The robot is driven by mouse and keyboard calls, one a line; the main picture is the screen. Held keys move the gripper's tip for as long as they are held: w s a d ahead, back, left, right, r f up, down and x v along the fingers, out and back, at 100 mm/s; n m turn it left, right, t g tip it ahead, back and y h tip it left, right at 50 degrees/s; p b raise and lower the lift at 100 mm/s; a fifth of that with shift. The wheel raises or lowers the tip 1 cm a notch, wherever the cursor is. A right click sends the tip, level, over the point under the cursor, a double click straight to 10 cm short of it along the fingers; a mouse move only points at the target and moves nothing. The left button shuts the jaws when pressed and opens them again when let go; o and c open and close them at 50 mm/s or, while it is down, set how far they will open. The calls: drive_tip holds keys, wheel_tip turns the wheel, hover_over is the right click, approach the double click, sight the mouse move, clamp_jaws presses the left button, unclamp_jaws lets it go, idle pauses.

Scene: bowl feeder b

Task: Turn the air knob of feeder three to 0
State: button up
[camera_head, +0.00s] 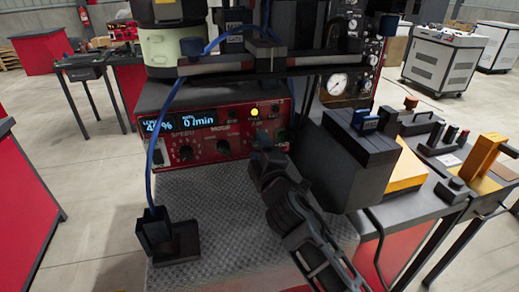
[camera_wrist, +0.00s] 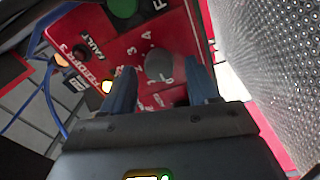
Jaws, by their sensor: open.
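The red control panel (camera_head: 215,148) has a lit display and black knobs. In the wrist view the panel is marked FEEDER 3 (camera_wrist: 82,88). A round grey knob (camera_wrist: 158,62) with scale numbers around it stands ahead of my open gripper (camera_wrist: 162,78). The fingers are on either side of the knob's near edge, apart from each other; whether they touch it cannot be told. The knob's pointer setting and name are not readable. In the head view my gripper (camera_head: 256,160) is at the panel's right part and hides this knob.
A speed knob (camera_head: 186,153) and a mode knob (camera_head: 223,147) are left of my gripper. A yellow lamp (camera_head: 254,112) is lit above it. A green button (camera_head: 282,135) is close on the right. A dark box (camera_head: 350,165) stands right of my arm. The metal plate (camera_head: 225,215) in front is mostly clear.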

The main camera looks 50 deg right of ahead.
drive_tip(key=b+v, duration=0.2)
drive_tip(key=v, duration=0.5)
drive_tip(key=shift+s+a, duration=0.2)
drive_tip(key=shift+s, duration=0.05)
drive_tip(key=shift+f, duration=0.1)
